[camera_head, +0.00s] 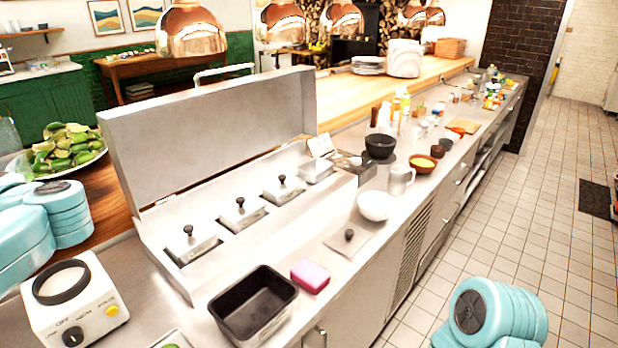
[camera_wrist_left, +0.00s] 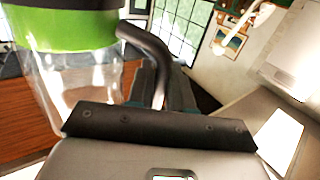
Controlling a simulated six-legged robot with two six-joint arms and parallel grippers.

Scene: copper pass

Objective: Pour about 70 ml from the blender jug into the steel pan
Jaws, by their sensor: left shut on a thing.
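The blender jug (camera_wrist_left: 75,80) shows at the left of the left wrist view. It has clear walls, a bright green band and a dark end at the top edge. My left gripper (camera_wrist_left: 160,115) is shut on its dark curved handle (camera_wrist_left: 150,50). The jug and this gripper are outside the head view. A dark rectangular pan (camera_head: 254,309) stands on the counter at the bottom of the head view; its inside looks dark, and I cannot tell if it is the steel pan. Lidded steel inserts (camera_head: 240,216) sit in the open counter unit. My right gripper is out of view.
A white blender base (camera_head: 77,308) stands at the lower left. A pink sponge (camera_head: 310,276) lies beside the dark pan, and a steel lid (camera_head: 349,240) and white bowl (camera_head: 376,205) lie farther along. Copper lamps (camera_head: 191,32) hang above.

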